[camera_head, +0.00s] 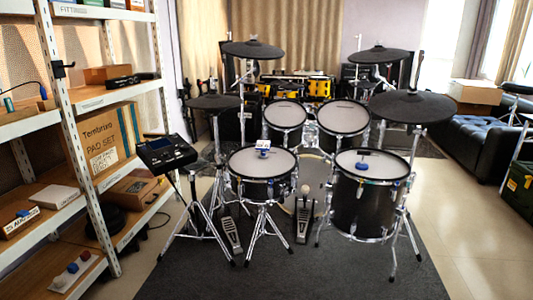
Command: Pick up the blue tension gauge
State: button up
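A small blue object (362,166) lies on the white head of the floor tom (345,163) at the right, with a small dark piece just behind it. A blue and white item (263,147) sits on the head of the snare drum (250,164) in the middle. Both are too small to tell for sure which is the blue tension gauge. More small blue items show on the left shelves, one on the lowest board (72,268) and one on a higher board (22,213). My gripper is not in view.
A metal shelf rack (85,150) with boxes fills the left. A drum module (166,153) on a stand, cymbal pads (412,106) and pedals (231,236) surround the drums. Tripod legs spread over the dark mat (330,275). Tiled floor (470,235) is free at right.

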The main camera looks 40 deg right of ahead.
aim_at(264, 145)
jog(key=i, duration=0.9)
jog(key=u, duration=0.05)
